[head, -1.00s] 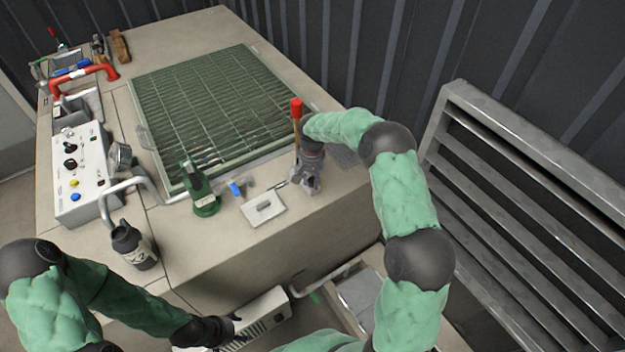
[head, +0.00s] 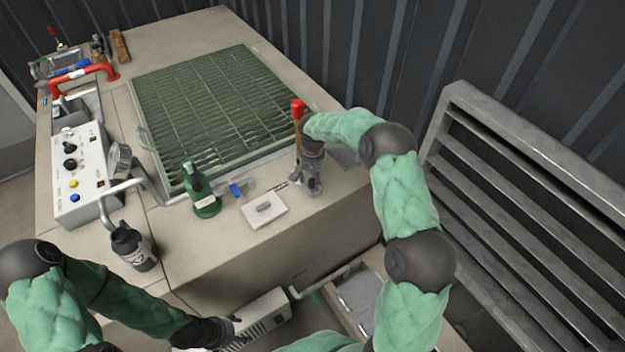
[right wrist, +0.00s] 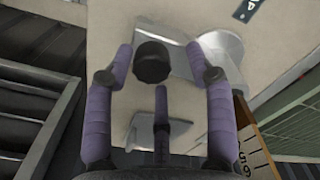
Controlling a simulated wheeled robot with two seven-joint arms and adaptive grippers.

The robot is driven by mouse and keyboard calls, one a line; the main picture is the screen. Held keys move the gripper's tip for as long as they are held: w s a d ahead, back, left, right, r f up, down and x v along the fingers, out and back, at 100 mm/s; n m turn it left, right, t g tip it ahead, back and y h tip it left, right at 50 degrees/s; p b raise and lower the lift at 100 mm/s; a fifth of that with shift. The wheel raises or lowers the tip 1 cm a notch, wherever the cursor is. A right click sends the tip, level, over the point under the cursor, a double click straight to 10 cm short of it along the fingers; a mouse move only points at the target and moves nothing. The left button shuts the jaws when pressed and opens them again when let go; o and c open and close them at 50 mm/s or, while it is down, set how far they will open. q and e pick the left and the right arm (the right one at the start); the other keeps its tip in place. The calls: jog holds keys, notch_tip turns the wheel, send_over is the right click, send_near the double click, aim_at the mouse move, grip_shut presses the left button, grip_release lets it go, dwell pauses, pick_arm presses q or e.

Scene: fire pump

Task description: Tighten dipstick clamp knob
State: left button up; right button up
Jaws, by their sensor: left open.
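The black round clamp knob (right wrist: 152,62) shows in the right wrist view, in front of a grey metal bracket (right wrist: 180,45). My right gripper (right wrist: 159,62) is open, with purple-padded fingers on both sides of the knob and visible gaps to it. A third finger shows below the knob. In the head view my right gripper (head: 310,185) points down at the tank top's right edge and hides the knob. The dipstick (head: 297,110), wooden with a red top, stands beside it; its numbered scale (right wrist: 255,150) shows in the wrist view. My left gripper (head: 238,328) is open, low at the front.
A green bottle-shaped part (head: 204,195), a small plate with a handle (head: 264,210) and a blue-handled valve (head: 237,190) stand left of my right gripper. A green grate (head: 210,105) covers the tank. A louvred metal panel (head: 530,210) stands at the right.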

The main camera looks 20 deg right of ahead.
aim_at(313, 179)
jog(key=shift+s, duration=0.2)
notch_tip(313, 179, up, 8)
jog(key=shift+f, duration=0.25)
dwell(0.7)
